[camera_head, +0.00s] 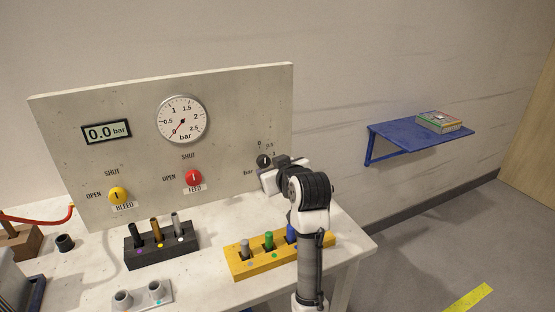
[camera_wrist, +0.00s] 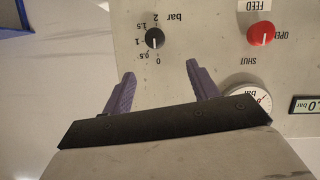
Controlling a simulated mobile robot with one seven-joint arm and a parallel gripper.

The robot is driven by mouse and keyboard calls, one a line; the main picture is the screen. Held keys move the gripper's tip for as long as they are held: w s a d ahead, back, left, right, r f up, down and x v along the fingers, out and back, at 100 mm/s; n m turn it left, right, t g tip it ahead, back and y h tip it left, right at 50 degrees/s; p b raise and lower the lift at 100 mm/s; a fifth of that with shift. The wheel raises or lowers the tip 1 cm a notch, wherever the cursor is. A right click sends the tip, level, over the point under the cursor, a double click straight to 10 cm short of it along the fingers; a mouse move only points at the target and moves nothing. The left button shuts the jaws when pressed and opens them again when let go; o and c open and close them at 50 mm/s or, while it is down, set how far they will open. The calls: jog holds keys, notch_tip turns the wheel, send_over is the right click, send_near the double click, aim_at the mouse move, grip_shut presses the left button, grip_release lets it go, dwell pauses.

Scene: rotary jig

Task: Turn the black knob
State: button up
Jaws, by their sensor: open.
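The black knob (camera_head: 263,161) is on the right part of the upright panel, with a pressure scale around it. In the wrist view the black knob (camera_wrist: 155,38) appears upside down, above and between my fingertips. Its white mark appears to point near the 0, though it is small. My gripper (camera_wrist: 160,68) is open and empty, its purple fingers spread toward the panel and apart from the knob. In the head view my arm's end is close beside the knob, and my fingertips cannot be made out.
The panel (camera_head: 80,160) also bears a yellow BLEED knob (camera_head: 118,196), a red FEED knob (camera_head: 193,178), a dial gauge (camera_head: 182,119) and a display (camera_head: 106,131) reading 0.0 bar. Peg blocks, black (camera_head: 163,254) and yellow (camera_head: 240,272), stand below. A blue shelf (camera_head: 400,132) is at right.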

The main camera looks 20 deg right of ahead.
aim_at(265, 162)
jog(key=p+x, duration=0.1)
jog(key=x, duration=0.3)
jog(key=p+x, duration=0.1)
jog(key=x, duration=0.4)
jog(key=d+p+x, duration=0.1)
jog(key=x, duration=0.3)
jog(key=shift+w+f+p, duration=0.15)
jog(key=shift+f+p, duration=0.2)
jog(key=shift+f, duration=0.1)
jog(key=shift+c, duration=0.5)
jog(key=c, duration=0.9)
